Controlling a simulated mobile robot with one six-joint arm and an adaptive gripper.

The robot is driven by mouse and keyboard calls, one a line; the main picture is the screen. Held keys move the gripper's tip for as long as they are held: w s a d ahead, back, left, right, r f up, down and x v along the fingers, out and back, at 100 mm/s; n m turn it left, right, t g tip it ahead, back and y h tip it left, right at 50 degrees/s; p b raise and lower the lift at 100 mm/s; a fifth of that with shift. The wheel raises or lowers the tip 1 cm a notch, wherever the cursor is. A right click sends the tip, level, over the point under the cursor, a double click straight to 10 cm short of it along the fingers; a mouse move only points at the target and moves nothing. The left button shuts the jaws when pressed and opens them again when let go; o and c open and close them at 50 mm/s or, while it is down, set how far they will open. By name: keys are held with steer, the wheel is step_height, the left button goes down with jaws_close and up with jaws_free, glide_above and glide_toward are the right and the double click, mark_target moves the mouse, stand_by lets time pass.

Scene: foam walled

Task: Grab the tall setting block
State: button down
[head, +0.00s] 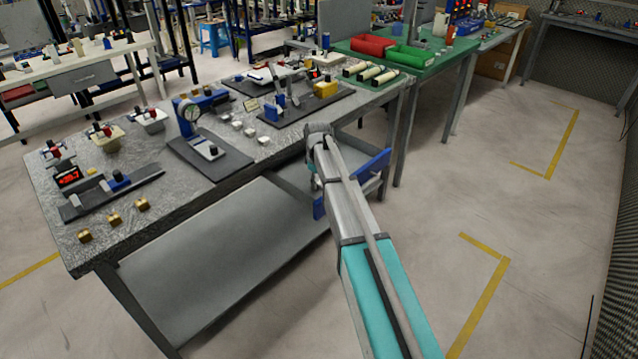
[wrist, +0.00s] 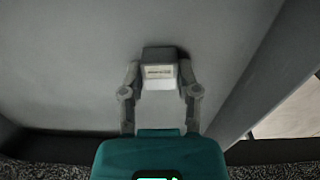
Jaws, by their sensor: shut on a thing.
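The setting block (wrist: 158,72) is grey with a dark top and a pale front face carrying a small printed label. It shows in the wrist view, upright in the picture, between the two fingers of my gripper (wrist: 159,80). The fingers are shut on its sides. Behind it is a plain grey surface; I cannot tell whether the block touches it. In the head view my arm reaches to the right part of the granite-topped bench (head: 190,190), and the arm's end hides the fingers and the block.
Small pale blocks (head: 237,125), a dial gauge stand (head: 190,120) and brass blocks (head: 114,219) stand on the bench. A green table (head: 440,60) stands behind. The floor at right is clear.

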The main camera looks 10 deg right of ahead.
steer(key=shift+r, duration=0.15)
step_height(320, 180, up, 3)
steer(key=p, duration=0.3)
steer(key=s+r+p, duration=0.3)
steer(key=s, duration=0.1)
steer(key=s+r+p, duration=0.3)
steer(key=s, duration=0.1)
steer(key=s+r+p, duration=0.3)
steer(key=s, duration=0.1)
steer(key=shift+s+a+r, duration=0.15)
steer(key=shift+s, duration=0.2)
steer(key=shift+s+r+p, duration=0.2)
steer(key=shift+s+p, duration=0.3)
steer(key=shift+s, duration=0.2)
